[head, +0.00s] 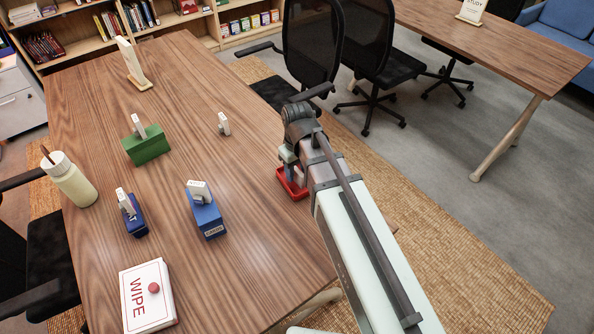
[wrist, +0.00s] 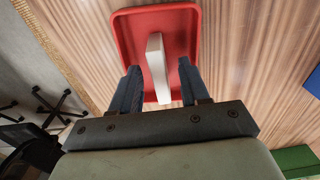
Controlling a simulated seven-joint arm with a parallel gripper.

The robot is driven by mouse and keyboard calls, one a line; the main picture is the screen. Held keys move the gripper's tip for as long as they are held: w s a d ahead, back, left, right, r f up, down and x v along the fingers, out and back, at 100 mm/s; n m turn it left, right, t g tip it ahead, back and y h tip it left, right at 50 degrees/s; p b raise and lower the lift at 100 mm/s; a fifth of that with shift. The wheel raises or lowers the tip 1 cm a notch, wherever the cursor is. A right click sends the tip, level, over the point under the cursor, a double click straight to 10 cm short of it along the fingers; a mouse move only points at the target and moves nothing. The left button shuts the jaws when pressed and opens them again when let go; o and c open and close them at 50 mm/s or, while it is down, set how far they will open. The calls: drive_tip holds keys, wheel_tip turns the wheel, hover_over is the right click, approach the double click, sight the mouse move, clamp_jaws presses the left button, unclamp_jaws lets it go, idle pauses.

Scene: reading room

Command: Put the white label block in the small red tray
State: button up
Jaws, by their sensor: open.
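The small red tray (head: 292,190) lies on the table's right edge side in the head view, partly hidden by my gripper (head: 290,168). In the wrist view the red tray (wrist: 126,30) fills the top middle. A white block (wrist: 157,66) is over or in the tray, between my two fingers (wrist: 160,74). The fingers are open, with a gap on each side of the block. I cannot tell whether the block touches the tray floor. In the head view this block is mostly hidden behind my gripper.
Other white blocks stand on a green box (head: 147,148), a navy box (head: 136,222) and a blue box (head: 208,220); another small white piece (head: 224,124) stands on the wooden table (head: 185,85). A cream bottle (head: 72,182) and a WIPE box (head: 146,306) are at left.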

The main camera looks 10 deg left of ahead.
sight(297, 170)
wheel_tip(297, 170, up, 12)
drive_tip(key=shift+f, duration=0.25)
idle(0.4)
